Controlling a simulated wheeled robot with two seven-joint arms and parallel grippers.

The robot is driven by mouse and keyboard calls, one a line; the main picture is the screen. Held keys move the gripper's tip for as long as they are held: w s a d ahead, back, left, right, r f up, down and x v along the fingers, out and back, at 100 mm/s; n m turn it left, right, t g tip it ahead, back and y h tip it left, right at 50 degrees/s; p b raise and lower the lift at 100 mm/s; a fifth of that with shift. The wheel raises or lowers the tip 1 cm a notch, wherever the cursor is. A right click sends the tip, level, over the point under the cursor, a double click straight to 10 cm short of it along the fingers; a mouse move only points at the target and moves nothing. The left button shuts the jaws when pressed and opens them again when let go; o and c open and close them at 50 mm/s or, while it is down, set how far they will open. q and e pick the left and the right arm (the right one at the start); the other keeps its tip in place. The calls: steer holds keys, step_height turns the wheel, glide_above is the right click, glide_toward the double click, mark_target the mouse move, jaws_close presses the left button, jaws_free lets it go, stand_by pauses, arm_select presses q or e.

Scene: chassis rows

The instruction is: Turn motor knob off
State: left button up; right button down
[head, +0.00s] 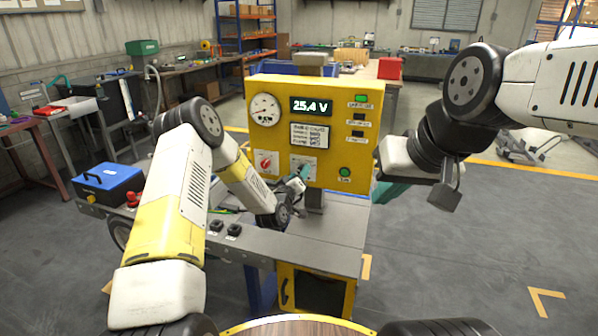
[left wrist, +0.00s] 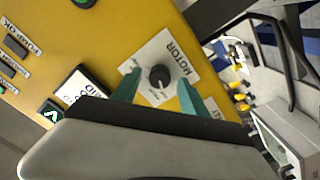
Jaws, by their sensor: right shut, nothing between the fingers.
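The yellow control panel (head: 345,100) stands on a grey bench, its display reading 25.4 V. In the left wrist view the black motor knob (left wrist: 159,77) sits on a white plate marked MOTOR (left wrist: 167,55). My left gripper (left wrist: 160,88) is open, with a teal finger on each side of the knob; I cannot tell if they touch it. In the head view my left gripper (head: 303,171) is at the panel's lower middle and hides much of this knob. The small words around the knob are too blurred to read. My right gripper (head: 388,190) is shut and empty, right of the panel.
A red knob (head: 265,162) on its own plate is left of the motor knob. Green lights and black switches line the panel's right side. A blue box (head: 107,184) is at the left. Open floor (head: 450,250) lies to the right.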

arm_select(q)
steer(key=v, duration=0.7)
steer(key=shift+s, duration=0.35)
steer(key=shift+a+r, duration=0.1)
steer(key=s+a+r+m+g+y, duration=0.1)
steer(key=s+a+r+m+g, duration=0.2)
steer(key=r, duration=0.6)
steer(key=s+a+r+m+g+y, duration=0.1)
steer(key=s+a+r+m+g, duration=0.15)
steer(key=s+r, duration=0.45)
steer(key=s+a+r+g, duration=0.1)
steer(key=s+a+r, duration=0.1)
steer(key=s, duration=0.7)
steer(key=s+a+r+g+y, duration=0.1)
steer(key=s+a+r+g, duration=0.1)
steer(key=s, duration=0.8)
steer(key=s+a+r+g, duration=0.2)
steer(key=s+r, duration=0.1)
steer(key=s, duration=0.7)
steer(key=shift+r+n+g, duration=0.15)
steer(key=shift+n+g, duration=0.1)
